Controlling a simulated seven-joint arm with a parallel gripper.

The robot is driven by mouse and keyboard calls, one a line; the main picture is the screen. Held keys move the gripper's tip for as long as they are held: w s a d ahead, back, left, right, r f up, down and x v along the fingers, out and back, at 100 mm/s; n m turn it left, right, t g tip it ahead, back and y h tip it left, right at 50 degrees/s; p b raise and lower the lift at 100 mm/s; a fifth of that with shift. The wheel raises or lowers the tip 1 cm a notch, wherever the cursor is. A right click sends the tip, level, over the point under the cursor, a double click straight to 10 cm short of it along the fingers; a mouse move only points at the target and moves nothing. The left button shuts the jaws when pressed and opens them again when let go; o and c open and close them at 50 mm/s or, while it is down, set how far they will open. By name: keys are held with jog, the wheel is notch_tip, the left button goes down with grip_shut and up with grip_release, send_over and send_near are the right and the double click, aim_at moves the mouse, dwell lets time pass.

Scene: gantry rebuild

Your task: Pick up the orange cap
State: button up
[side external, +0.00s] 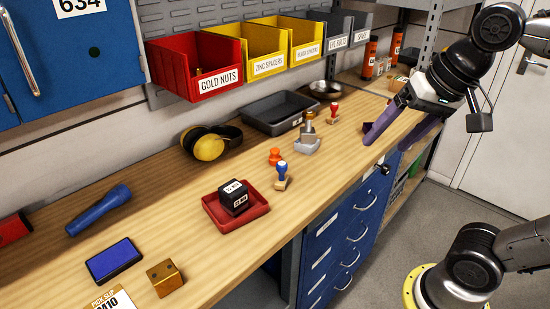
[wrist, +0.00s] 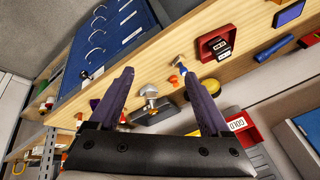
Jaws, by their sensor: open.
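The orange cap (side external: 275,157), a small rounded orange piece with a knob-like top, stands on the wooden workbench (side external: 215,262) just behind a blue-handled stamp (side external: 282,173). The wrist view also shows my open gripper (wrist: 160,73).
A red tray (side external: 262,212) holding a black block (side external: 233,197) is front left. A grey tray (side external: 280,112) and yellow earmuffs (side external: 208,146) lie behind, below wall bins (side external: 265,50).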

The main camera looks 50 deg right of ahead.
jog(key=w+r+m, duration=0.3)
jog(key=w+r, duration=0.1)
jog(key=w, duration=0.2)
jog(key=m+g, duration=0.4)
jog(key=m, duration=0.4)
send_over(275, 150)
jog(key=s, duration=0.1)
notch_tip(275, 150, down, 7)
jog(key=shift+g, duration=0.6)
jog(key=f, duration=0.8)
jog(key=w+f, duration=0.1)
jog(key=f, duration=0.4)
jog(key=shift+w+d+f, duration=0.1)
jog(key=shift+f, duration=2.75)
grip_shut()
